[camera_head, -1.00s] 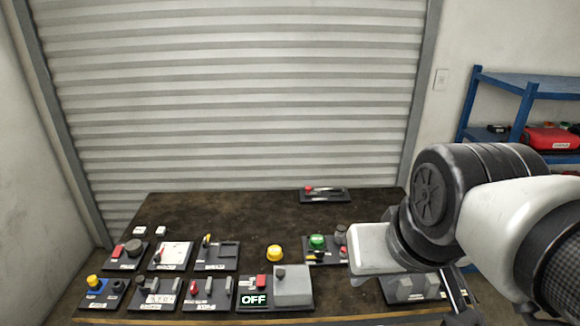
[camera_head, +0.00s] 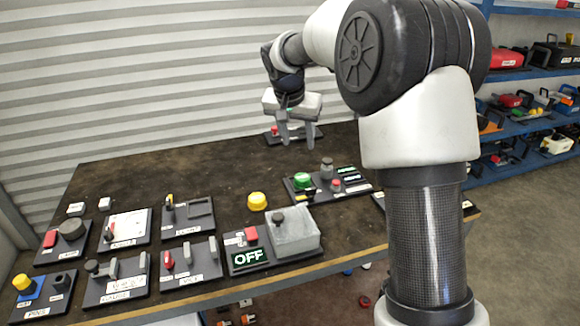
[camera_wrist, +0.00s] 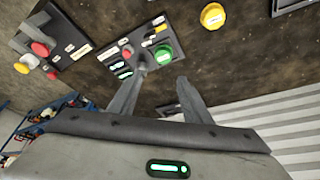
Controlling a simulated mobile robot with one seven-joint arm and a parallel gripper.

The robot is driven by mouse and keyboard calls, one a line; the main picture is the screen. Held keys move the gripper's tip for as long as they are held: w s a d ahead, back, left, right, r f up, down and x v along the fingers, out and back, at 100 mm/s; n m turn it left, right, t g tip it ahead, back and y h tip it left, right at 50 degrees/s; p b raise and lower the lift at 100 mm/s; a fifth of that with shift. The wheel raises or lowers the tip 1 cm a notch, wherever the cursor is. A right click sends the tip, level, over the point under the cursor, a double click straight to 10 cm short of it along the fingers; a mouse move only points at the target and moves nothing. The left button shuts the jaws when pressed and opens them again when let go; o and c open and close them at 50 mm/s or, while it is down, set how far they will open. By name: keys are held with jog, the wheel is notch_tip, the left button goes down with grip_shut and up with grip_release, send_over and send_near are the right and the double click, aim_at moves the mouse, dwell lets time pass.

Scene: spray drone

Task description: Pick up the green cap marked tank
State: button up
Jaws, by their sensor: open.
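The green cap (camera_head: 303,180) sits on a dark panel at the right part of the table. It also shows in the wrist view (camera_wrist: 165,53), above the right fingertip in the picture. I cannot read the word tank on it. My gripper (camera_head: 297,138) is open and empty, fingers pointing down, above the table's far side. In the head view it is behind the green cap and apart from it. In the wrist view my gripper (camera_wrist: 161,78) has its two fingers spread below the cap's panel (camera_wrist: 118,52).
A yellow cap (camera_head: 257,201) stands on the bare table left of the green one. A grey knob (camera_head: 326,167) stands right beside the green cap. A grey box (camera_head: 293,232) and several switch panels fill the front. The table's back left is clear.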

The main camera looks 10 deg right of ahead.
aim_at(302, 177)
jog(key=b+x, duration=0.1)
jog(key=x, duration=0.5)
jog(key=b+x, duration=0.1)
jog(key=x, duration=0.6)
jog(key=w+b+x, duration=0.1)
jog(key=x, duration=0.6)
jog(key=shift+a+r+b, duration=0.15)
jog(key=shift+a+b, duration=0.15)
jog(key=shift+b, duration=0.05)
jog(key=c, duration=0.7)
